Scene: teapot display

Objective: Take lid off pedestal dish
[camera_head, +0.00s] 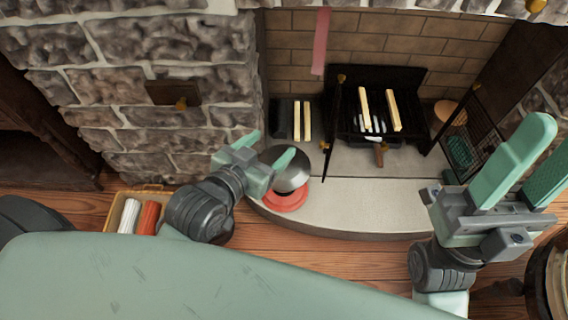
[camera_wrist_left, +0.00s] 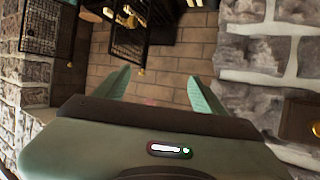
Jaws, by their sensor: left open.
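The pedestal dish (camera_head: 285,203) is a red base at the left end of the pale hearth in the head view. Its rounded silver-grey lid (camera_head: 292,180) sits on top. My left gripper (camera_head: 268,147) is open at the lid's upper left, and one finger overlaps the lid in the picture. I cannot tell whether it touches. In the left wrist view the open fingers (camera_wrist_left: 160,88) have nothing visible between them but brick, and the dish is not seen. My right gripper (camera_head: 553,140) is open and empty at the right, away from the dish.
A fireplace grate (camera_head: 375,105) with pale sticks stands behind the hearth (camera_head: 370,205). A stone wall (camera_head: 150,60) rises behind my left arm. A box (camera_head: 125,212) with white and red rolls sits on the wooden floor at left. A mesh screen (camera_head: 470,120) stands at right.

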